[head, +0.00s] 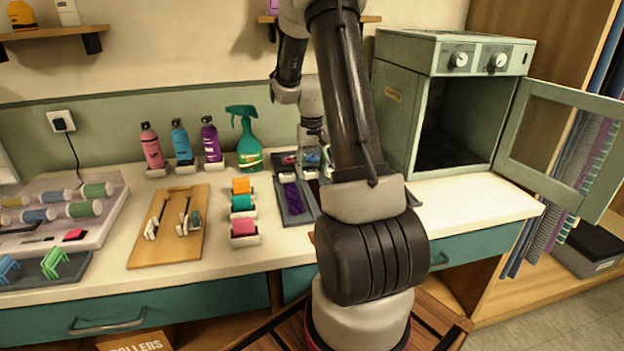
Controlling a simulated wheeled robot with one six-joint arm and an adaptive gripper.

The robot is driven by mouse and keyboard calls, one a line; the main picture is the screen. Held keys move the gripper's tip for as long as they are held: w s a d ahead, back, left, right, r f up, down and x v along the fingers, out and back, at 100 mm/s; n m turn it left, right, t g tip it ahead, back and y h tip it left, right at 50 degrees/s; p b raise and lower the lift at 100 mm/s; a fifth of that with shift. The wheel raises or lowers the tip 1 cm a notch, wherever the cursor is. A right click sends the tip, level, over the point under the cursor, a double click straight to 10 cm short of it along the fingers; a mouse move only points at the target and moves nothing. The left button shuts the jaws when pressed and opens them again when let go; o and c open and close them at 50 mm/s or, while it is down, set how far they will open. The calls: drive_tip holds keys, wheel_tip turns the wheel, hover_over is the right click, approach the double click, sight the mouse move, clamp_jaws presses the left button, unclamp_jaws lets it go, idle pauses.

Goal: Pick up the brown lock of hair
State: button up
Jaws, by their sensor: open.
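I cannot make out a brown lock of hair; my arm covers part of the counter where it could lie. A dark tray (302,212) on the counter holds a purple lock (292,197). Behind it, small compartments hold a reddish piece (288,160) and a blue piece (312,157). My gripper (316,129) hangs above the back of these trays, open. Only a dark bit of it shows below the wrist, and its fingertips are hidden behind my arm.
Left of the tray stand holders with orange, teal and pink blocks (244,226), a wooden board (148,250), a teal spray bottle (246,140) and several coloured bottles (181,141). On the right, a green cabinet (402,95) has its glass door (505,150) open. Counter before it is clear.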

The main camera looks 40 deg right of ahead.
drive_tip(key=shift+f, duration=0.75)
drive_tip(key=c, duration=0.8)
drive_tip(key=shift+r, duration=0.1)
drive_tip(key=shift+r+m, duration=0.8)
drive_tip(key=shift+r, duration=4.45)
drive_tip(key=w+a+n, duration=0.1)
drive_tip(key=w+a, duration=0.3)
drive_tip(key=a, duration=0.4)
drive_tip(key=w+a+n, duration=0.1)
drive_tip(key=w+a, duration=0.3)
drive_tip(key=a, duration=0.4)
drive_tip(key=w+a+n, duration=0.1)
drive_tip(key=w+a, duration=0.3)
drive_tip(key=a, duration=0.5)
drive_tip(key=shift+w+f, duration=0.1)
drive_tip(key=shift+f, duration=0.05)
